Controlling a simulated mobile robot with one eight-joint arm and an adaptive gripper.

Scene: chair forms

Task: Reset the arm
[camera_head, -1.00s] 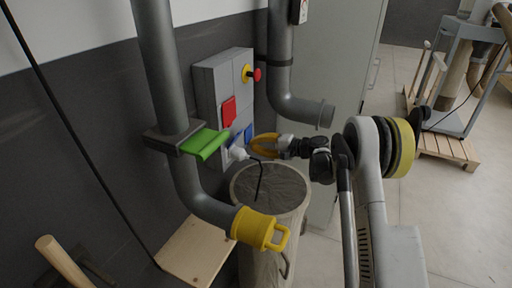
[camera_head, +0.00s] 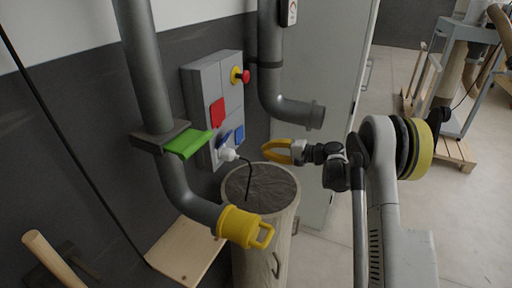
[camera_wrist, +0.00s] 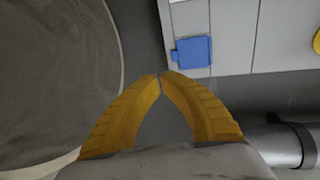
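My gripper (camera_head: 266,150) has yellow fingers and sits right of the wall control box, over the far side of the drum. Its fingertips meet in the wrist view (camera_wrist: 160,75), with nothing between them. My arm extends from the right side of the head view. A white plug (camera_head: 228,154) with a black cable sits at the bottom of the grey control box (camera_head: 197,88). A gap separates it from my gripper.
The control box has a red button (camera_head: 244,76), a red cover (camera_head: 217,112) and blue covers. A grey-topped drum (camera_head: 262,190) stands below my gripper. Pipes, one yellow-capped (camera_head: 240,227), a green handle (camera_head: 190,145) and a cabinet (camera_head: 325,90) surround it. Open floor lies right.

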